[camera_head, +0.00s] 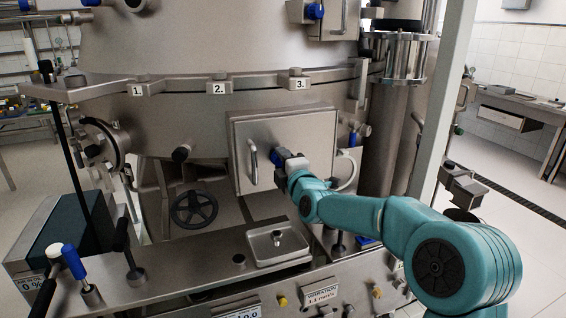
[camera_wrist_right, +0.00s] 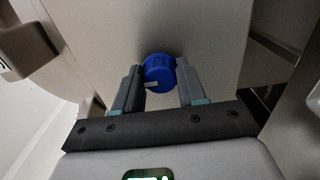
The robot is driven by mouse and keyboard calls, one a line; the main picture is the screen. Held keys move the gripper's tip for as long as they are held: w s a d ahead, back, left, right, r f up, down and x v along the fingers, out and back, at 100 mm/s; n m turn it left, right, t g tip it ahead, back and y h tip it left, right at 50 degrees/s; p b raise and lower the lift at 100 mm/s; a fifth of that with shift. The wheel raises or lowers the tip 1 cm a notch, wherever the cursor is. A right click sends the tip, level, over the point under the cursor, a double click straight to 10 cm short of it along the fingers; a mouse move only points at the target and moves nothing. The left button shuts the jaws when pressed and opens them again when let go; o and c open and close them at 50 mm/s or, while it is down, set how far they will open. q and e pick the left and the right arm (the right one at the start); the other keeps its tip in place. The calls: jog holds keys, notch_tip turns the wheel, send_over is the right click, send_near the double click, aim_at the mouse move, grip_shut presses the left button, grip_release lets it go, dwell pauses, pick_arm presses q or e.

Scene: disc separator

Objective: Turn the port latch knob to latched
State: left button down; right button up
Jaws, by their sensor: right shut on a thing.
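The port latch knob (camera_wrist_right: 159,73) is blue and round, on a grey metal surface in the right wrist view. My right gripper (camera_wrist_right: 160,80) has its two fingers around the knob, one on each side, and is shut on it. The door looks closed. Its curved handle (camera_head: 252,162) is left of the gripper. My left gripper is not in view.
A black handwheel (camera_head: 194,208) is below left of the door. A shallow metal tray (camera_head: 279,246) sits on the ledge below. Blue, white and black levers (camera_head: 74,262) stand at the lower left. A vertical post (camera_head: 437,100) is right of the machine.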

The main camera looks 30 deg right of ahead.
dwell(0.3)
jog(key=o, duration=1.1)
jog(key=shift+c, duration=0.2)
jog(key=b+v, duration=0.3)
jog(key=v, duration=1.3)
jog(key=shift+s, duration=0.2)
jog(key=shift+f, duration=0.1)
